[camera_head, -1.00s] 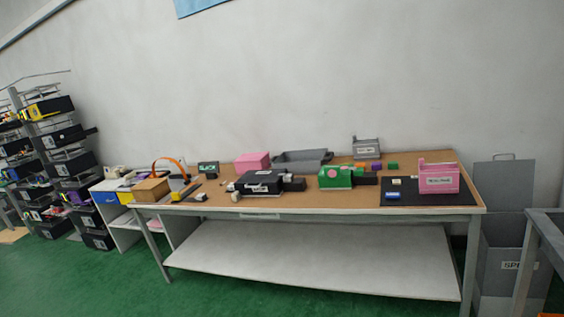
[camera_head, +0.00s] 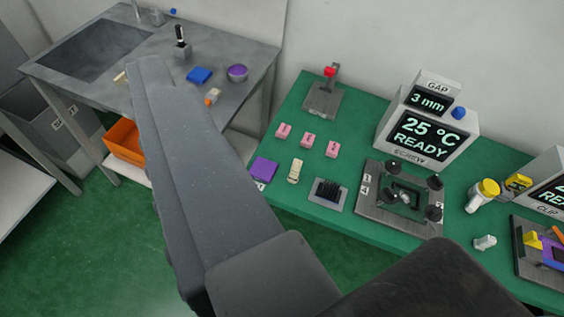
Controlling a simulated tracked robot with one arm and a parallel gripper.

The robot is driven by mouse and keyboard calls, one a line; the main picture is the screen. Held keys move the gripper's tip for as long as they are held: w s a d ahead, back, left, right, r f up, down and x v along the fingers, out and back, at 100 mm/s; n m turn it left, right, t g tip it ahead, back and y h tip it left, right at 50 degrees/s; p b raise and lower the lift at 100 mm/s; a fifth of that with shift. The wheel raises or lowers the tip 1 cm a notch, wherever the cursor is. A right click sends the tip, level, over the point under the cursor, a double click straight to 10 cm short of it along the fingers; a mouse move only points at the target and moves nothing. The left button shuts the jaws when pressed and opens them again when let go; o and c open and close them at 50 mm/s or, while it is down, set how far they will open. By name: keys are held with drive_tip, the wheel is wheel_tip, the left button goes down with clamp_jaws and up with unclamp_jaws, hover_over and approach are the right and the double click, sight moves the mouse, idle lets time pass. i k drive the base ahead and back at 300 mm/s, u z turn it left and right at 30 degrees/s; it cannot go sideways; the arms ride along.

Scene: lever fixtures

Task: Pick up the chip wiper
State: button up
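I cannot tell for sure which thing is the chip wiper. A small cream piece (camera_head: 295,171) lies near the front edge of the green table, between a purple square pad (camera_head: 264,169) and a black bristled block (camera_head: 328,194) on a grey plate. Any of these small things could be it. No gripper fingers show. My grey arm links fill the lower middle and reach up to the left, covering part of the floor and the sink bench.
The green table (camera_head: 308,231) also holds pink blocks (camera_head: 308,139), a red-knobbed lever fixture (camera_head: 323,98), a display unit reading 25 °C READY (camera_head: 424,134) and a knobbed clamp plate (camera_head: 370,206). A grey sink bench (camera_head: 128,23) and an orange bin (camera_head: 124,142) stand at left.

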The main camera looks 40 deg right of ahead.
sight(293, 177)
drive_tip(key=u, duration=0.95)
drive_tip(key=k, duration=0.65)
drive_tip(key=z, duration=1.45)
drive_tip(key=i, duration=1)
drive_tip(key=u, duration=0.05)
